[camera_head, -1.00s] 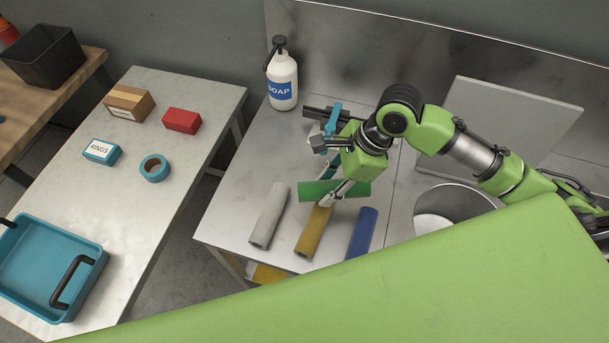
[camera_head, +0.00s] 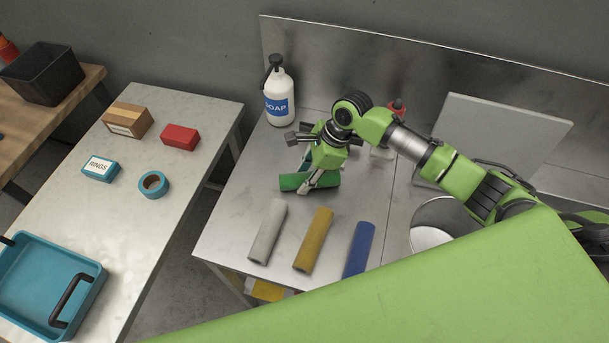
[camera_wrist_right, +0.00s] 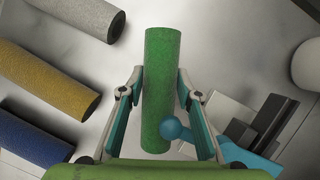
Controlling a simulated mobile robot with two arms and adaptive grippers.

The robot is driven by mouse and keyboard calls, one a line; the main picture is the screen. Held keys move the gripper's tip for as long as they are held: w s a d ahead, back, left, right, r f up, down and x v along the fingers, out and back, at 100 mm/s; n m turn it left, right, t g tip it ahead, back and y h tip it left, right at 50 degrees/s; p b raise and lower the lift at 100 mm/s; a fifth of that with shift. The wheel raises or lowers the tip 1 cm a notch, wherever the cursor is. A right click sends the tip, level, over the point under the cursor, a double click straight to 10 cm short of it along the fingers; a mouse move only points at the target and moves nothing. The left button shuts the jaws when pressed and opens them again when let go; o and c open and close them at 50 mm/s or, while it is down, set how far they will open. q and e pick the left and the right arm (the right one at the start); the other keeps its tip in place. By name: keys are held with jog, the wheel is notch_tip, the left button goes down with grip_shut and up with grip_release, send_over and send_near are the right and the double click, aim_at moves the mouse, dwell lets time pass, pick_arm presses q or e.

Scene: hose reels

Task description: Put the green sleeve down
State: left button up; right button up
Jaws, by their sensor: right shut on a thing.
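The green sleeve (camera_head: 292,182) lies crosswise between the fingers of my right gripper (camera_head: 318,182), low over the metal counter (camera_head: 232,215), behind the other sleeves. Whether it touches the counter is unclear. In the right wrist view the green sleeve (camera_wrist_right: 162,50) runs lengthwise between the two fingers of the gripper (camera_wrist_right: 160,78). The gripper is shut on it. A grey sleeve (camera_head: 268,232), a yellow sleeve (camera_head: 314,240) and a blue sleeve (camera_head: 359,250) lie side by side at the counter's front, apart from the green one. My left gripper is out of view.
A soap bottle (camera_head: 279,95) stands at the counter's back left. A round metal basin (camera_head: 432,238) and a grey panel (camera_head: 505,140) are at the right. A dark block (camera_wrist_right: 262,120) sits near the sleeve in the wrist view. Counter is bare left of the grey sleeve.

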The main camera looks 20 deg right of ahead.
dwell(0.3)
jog(key=o, duration=1.1)
jog(key=shift+f, duration=0.1)
jog(key=b+v, duration=0.1)
jog(key=v, duration=1.1)
